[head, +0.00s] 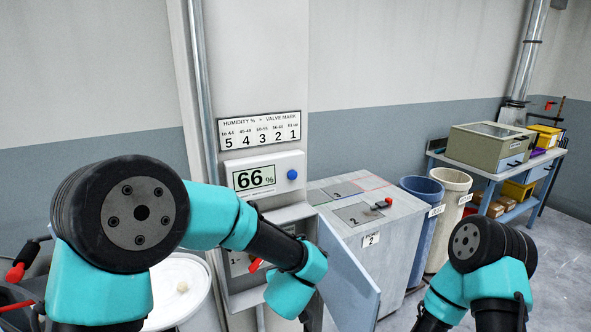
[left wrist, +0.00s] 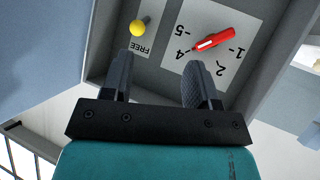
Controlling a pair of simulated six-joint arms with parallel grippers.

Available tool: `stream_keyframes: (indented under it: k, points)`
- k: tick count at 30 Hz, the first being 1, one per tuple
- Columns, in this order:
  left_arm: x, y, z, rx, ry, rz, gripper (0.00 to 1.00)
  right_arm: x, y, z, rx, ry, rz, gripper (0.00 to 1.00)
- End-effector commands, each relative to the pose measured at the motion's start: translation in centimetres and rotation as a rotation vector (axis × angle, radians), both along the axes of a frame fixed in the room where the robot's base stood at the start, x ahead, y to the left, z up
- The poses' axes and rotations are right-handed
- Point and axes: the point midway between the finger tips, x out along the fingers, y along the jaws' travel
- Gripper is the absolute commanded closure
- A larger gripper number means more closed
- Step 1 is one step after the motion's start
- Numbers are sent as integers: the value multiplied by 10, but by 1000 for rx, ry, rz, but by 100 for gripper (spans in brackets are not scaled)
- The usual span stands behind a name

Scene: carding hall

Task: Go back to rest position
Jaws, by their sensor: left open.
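My left gripper (left wrist: 160,78) is open and empty in the left wrist view, its two dark fingers apart in front of the open grey valve box (left wrist: 262,75). Inside the box a red lever (left wrist: 215,39) lies on a white numbered plate, its lower-left end beside mark 4. A yellow knob (left wrist: 137,27) sits by a FREE label. The fingers touch neither.
The box's door (head: 348,275) stands open to the right. A meter (head: 262,178) above reads 66 %, under a humidity chart (head: 260,131). A grey cabinet (head: 400,235), blue bin (head: 422,188), white bin (head: 449,182) and blue workbench (head: 490,172) stand at right. A white drum (head: 185,275) stands at lower left.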

Motion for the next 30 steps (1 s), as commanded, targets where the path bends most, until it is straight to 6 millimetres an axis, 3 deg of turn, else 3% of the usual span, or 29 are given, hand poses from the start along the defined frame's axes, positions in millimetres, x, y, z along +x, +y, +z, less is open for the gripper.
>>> stream_keyframes:
  k: [1,8,14,18,24,27,30]
  points:
    - [0,17,-24,8,34,-11,46,0,0,0,0,0,0,57]
    - [-22,90,-130,-11,225,-98,46,0,0,0,0,0,0,57]
    - [-76,144,-216,-78,452,-166,46,0,0,0,0,0,0,57]
    - [-131,174,-265,-150,629,-206,46,0,0,0,0,0,0,57]
    - [-209,198,-308,-259,856,-249,46,0,0,0,0,0,0,57]
    - [-231,202,-317,-294,916,-260,46,0,0,0,0,0,0,57]
    - [-240,203,-319,-306,939,-267,46,0,0,0,0,0,0,57]
